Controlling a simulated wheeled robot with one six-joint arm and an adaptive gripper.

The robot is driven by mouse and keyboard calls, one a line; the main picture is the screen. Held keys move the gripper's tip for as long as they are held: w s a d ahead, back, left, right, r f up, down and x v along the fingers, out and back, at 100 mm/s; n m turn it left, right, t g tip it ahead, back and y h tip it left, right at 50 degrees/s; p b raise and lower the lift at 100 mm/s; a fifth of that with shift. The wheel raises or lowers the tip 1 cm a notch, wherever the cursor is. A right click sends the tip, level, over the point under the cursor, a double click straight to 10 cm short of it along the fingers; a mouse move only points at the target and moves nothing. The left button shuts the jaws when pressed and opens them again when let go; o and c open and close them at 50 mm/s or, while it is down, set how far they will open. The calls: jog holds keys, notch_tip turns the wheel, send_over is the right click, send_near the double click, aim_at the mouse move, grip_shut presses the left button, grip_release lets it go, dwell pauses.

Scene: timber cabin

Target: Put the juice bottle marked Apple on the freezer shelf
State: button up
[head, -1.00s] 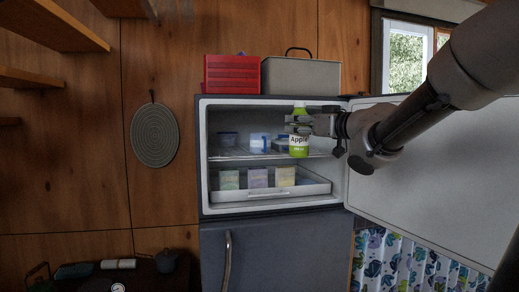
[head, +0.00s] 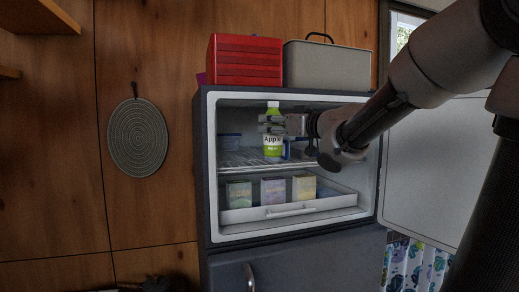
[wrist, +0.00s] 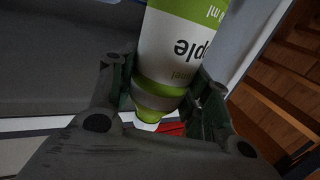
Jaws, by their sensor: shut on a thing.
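The green and white juice bottle marked Apple (head: 272,147) is upright in the open freezer compartment, over the wire freezer shelf (head: 250,160). I cannot tell whether its base touches the shelf. My gripper (head: 270,124) is shut around the bottle's upper part, reaching in from the right. In the wrist view the bottle (wrist: 185,45) shows upside down between the fingers (wrist: 160,100), its label partly legible.
A tub (head: 229,142) stands on the shelf at left, and a blue and white item (head: 287,150) is partly hidden behind the bottle. Several boxes (head: 273,190) sit in the drawer below (head: 330,203). The freezer door (head: 425,170) is open at right.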

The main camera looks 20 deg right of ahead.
jog(key=shift+f+x, duration=0.55)
jog(key=shift+x, duration=2.4)
jog(key=shift+f+x, duration=0.6)
jog(key=shift+x, duration=2.35)
jog(key=shift+f+x, duration=0.55)
jog(key=shift+x, duration=2.4)
jog(key=shift+f, duration=0.1)
jog(key=o, duration=1.2)
jog(key=shift+f, duration=0.1)
jog(key=shift+s, duration=0.2)
jog(key=v, duration=1.1)
jog(key=shift+s+d, duration=0.2)
jog(key=shift+s, duration=0.1)
jog(key=shift+s, duration=0.1)
